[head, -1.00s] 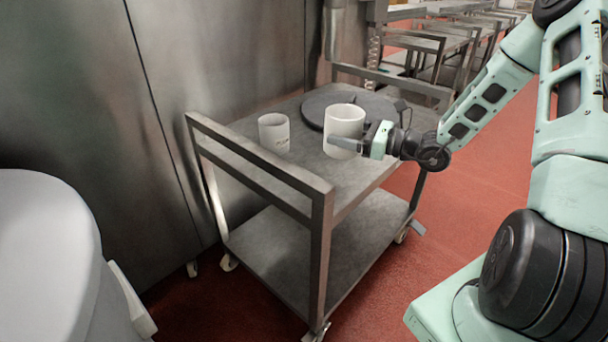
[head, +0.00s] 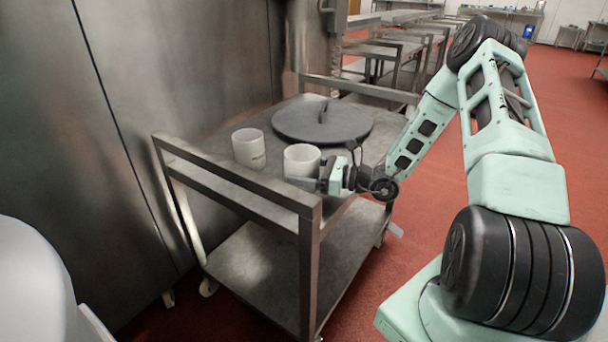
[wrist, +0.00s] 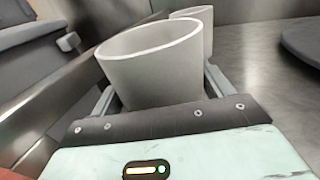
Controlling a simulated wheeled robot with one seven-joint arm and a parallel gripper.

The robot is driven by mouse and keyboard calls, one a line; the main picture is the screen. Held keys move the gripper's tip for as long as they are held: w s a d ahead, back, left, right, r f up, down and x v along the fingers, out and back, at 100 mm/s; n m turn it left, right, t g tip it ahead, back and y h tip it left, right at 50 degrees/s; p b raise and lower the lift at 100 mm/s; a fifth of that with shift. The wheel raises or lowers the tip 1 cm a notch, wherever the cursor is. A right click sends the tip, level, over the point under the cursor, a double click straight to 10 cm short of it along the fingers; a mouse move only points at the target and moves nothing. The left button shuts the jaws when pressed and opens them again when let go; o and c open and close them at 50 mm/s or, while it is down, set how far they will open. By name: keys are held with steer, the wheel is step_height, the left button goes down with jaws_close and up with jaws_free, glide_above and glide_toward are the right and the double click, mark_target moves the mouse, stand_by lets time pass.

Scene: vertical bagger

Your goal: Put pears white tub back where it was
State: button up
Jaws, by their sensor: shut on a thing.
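My gripper (head: 306,184) is shut on a white tub (head: 302,158) over the cart top, near the cart's near end rail. The tub is upright in the head view, and its lower part is partly hidden by the finger and the rail. I cannot tell whether it touches the cart top. In the wrist view the tub (wrist: 155,68) sits between both fingers (wrist: 160,90), and no label shows on it. A second white tub (head: 248,148) stands on the cart to the left, with small dark lettering too small to read; it also shows behind the held tub in the wrist view (wrist: 207,28).
The steel cart (head: 250,190) has raised rails at both ends. A dark round lid (head: 345,124) with a handle lies on its top behind the tubs. A steel wall (head: 180,80) stands close on the left. Red floor (head: 430,200) is open at right.

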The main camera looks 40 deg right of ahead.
steer(key=shift+f, duration=0.45)
steer(key=shift+f, duration=0.15)
steer(key=o, duration=1.1)
steer(key=shift+c, duration=0.2)
steer(key=shift+r, duration=0.2)
steer(key=v, duration=1.2)
steer(key=shift+s+d, duration=0.1)
steer(key=shift+d, duration=0.05)
